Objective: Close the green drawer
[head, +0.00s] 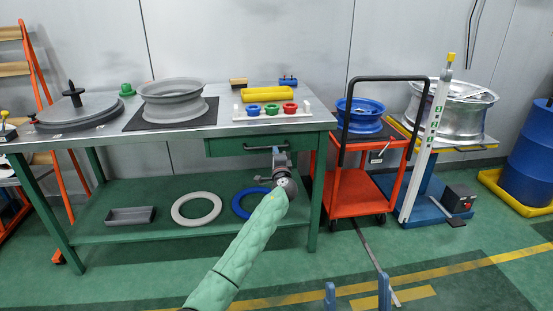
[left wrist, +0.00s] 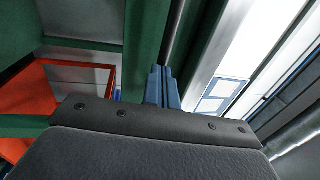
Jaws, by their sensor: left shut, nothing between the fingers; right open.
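The green drawer (head: 228,147) sits under the right part of the workbench top. Its front and dark handle (head: 256,148) face me; I cannot tell how far it is pulled out. My left gripper (head: 279,151) is shut and empty, in front of the right part of the drawer front. Its arm hides a little of that front, and contact cannot be told. In the left wrist view its blue fingers (left wrist: 163,86) are together, close to a green surface and a dark bar. My right gripper (head: 357,291) is open and empty at the bottom edge, low and apart from the drawer.
A red cart (head: 352,195) stands close at the right, beside a white post (head: 425,150). Floor in front is open.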

